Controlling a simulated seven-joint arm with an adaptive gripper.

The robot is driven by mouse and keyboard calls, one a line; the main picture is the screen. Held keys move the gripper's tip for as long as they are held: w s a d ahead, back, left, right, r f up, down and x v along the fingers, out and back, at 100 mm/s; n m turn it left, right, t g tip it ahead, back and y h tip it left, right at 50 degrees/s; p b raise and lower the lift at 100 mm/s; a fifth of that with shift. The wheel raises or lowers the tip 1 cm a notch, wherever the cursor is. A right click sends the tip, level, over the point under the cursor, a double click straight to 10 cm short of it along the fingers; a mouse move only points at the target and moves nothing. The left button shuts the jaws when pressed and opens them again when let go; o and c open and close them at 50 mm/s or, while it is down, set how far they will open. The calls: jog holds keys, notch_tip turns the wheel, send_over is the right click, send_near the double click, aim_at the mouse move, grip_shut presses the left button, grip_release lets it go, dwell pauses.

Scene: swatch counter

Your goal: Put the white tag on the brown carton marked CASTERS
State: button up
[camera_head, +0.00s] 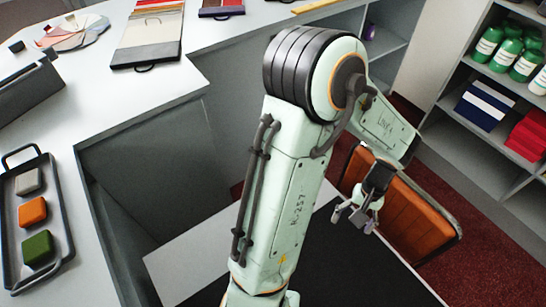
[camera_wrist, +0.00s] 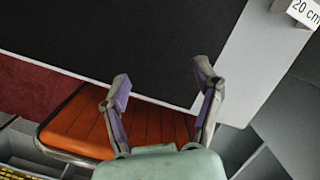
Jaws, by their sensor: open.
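My gripper (camera_head: 357,217) hangs in front of the orange chair in the head view, to the right of my arm. In the wrist view, my gripper (camera_wrist: 162,82) has its two purple-padded fingers spread apart, with nothing between them. Beyond the fingers are a black surface and the orange chair. I cannot make out a white tag or a brown carton marked CASTERS in either view. My arm hides part of the middle of the head view.
A dark tray (camera_head: 69,222) holds grey, orange and green blocks on the white counter (camera_head: 150,93). The orange chair (camera_head: 405,205) stands close to my gripper. Shelves at right hold green bottles (camera_head: 525,66) and red items (camera_head: 530,135).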

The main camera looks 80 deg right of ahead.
jog(key=s+a+f+m, duration=0.1)
jog(key=s+a+m, duration=0.1)
jog(key=a, duration=0.3)
jog(key=s+a+f+m+t, duration=0.1)
jog(key=s+a+m, duration=0.1)
jog(key=a, duration=0.3)
jog(key=s+a+f+m+t+y, duration=0.1)
jog(key=s+a+f+m, duration=0.1)
jog(key=a, duration=0.4)
jog(key=shift+s+a+m, duration=0.1)
jog(key=shift+s+m, duration=0.5)
jog(key=shift+s, duration=0.75)
jog(key=x, duration=0.6)
jog(key=shift+w+a+f, duration=0.1)
jog(key=shift+f, duration=0.2)
jog(key=c, duration=1)
jog(key=shift+r, duration=0.1)
